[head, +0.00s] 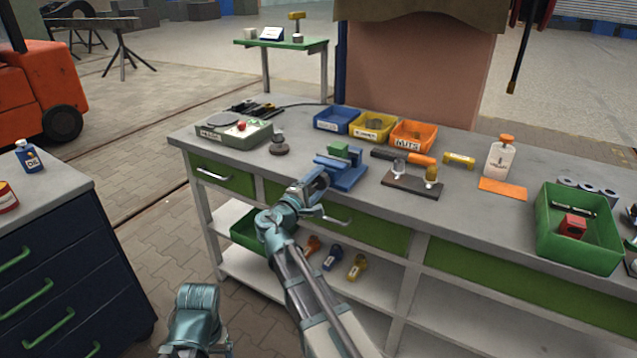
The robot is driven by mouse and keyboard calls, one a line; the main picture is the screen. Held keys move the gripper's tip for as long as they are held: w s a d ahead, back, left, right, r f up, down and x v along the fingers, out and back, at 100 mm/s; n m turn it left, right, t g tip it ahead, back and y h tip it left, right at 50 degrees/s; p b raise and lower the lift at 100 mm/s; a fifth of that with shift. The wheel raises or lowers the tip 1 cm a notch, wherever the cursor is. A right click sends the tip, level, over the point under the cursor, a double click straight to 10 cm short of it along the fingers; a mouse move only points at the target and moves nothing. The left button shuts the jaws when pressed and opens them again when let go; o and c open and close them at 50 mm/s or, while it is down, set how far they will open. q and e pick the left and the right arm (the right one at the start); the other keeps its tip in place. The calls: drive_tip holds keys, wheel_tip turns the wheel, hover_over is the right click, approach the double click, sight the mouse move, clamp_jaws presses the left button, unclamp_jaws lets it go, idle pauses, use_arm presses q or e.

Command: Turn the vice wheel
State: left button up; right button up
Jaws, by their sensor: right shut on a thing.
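The blue vice (345,172) with a green block (339,152) between its jaws stands at the front edge of the workbench, in the middle of the head view. My right gripper (313,187) reaches up from below to the vice's near left side. It is shut on the vice wheel, which is mostly hidden behind the gripper. A teal part of my left arm shows at the bottom left, but no fingers of the left gripper can be seen.
The workbench (460,205) holds a grey box (233,133) left of the vice, blue, yellow and orange bins (413,136) behind it, and a dark stand (411,184) close on its right. A green crate (548,232) stands far right. A navy drawer cabinet (75,262) is at left.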

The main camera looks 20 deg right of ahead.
drive_tip(key=shift+m, duration=1.5)
drive_tip(key=o, duration=1.4)
drive_tip(key=v, duration=1.4)
drive_tip(key=shift+d, duration=0.1)
